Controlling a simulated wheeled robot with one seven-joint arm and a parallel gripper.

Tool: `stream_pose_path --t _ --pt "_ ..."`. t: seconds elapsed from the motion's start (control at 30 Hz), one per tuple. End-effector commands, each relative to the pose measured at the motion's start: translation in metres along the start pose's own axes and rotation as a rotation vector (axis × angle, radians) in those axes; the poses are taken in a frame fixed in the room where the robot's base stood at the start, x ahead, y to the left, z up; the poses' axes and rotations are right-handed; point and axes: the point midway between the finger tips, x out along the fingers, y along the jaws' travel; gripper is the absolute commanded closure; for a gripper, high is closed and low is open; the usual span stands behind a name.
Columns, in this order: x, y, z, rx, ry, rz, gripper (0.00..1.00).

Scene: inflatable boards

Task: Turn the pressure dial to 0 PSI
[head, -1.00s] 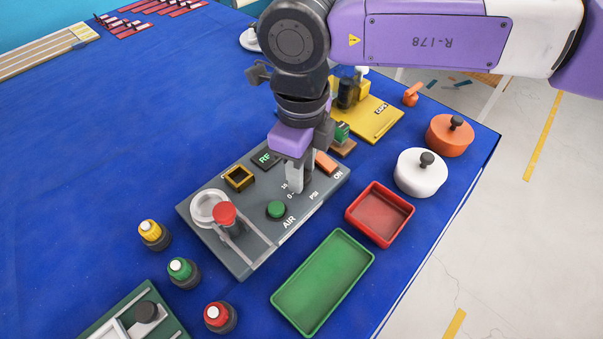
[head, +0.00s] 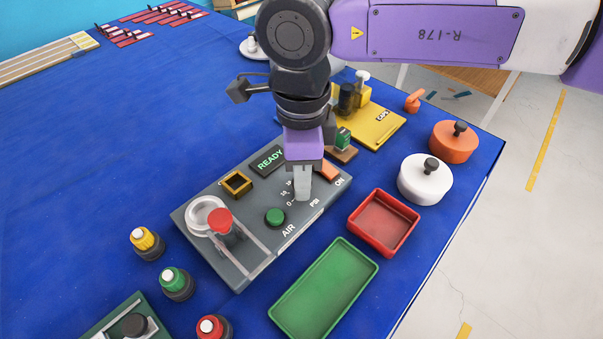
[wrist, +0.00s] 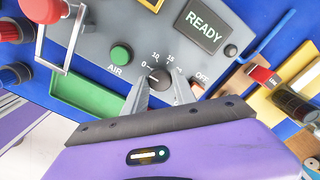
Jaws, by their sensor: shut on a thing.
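The grey control panel (head: 190,228) lies on the blue table. Its dark pressure dial (wrist: 160,80) shows between my fingertips in the wrist view, beside printed marks 0, 10 and 15. My fingers hide much of the dial, and I cannot tell which mark it points at. In the head view the dial is hidden behind my gripper (head: 302,194), which points down at the PSI scale. My gripper (wrist: 161,84) is shut on the dial. The panel's screen (head: 270,160) reads READY, also in the wrist view (wrist: 205,26).
A red tray (head: 384,222) and a green tray (head: 323,290) lie in front. White (head: 425,182) and orange (head: 454,145) pots stand right.

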Motion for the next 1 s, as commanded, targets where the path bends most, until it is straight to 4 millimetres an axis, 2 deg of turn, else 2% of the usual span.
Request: stream_pose_path --t 0.27,0.3,0.4,0.77,1.0 --pt "-0.001 0.000 0.000 -0.002 0.001 -0.001 1.00" --pt "-0.001 0.000 0.000 -0.002 0.001 -0.001 0.66" --pt "-0.001 0.000 0.000 -0.002 0.001 -0.001 0.46" --pt "-0.003 0.000 0.000 0.000 0.000 -0.002 0.46" --pt "-0.035 -0.001 0.000 0.000 0.000 -0.004 0.46"
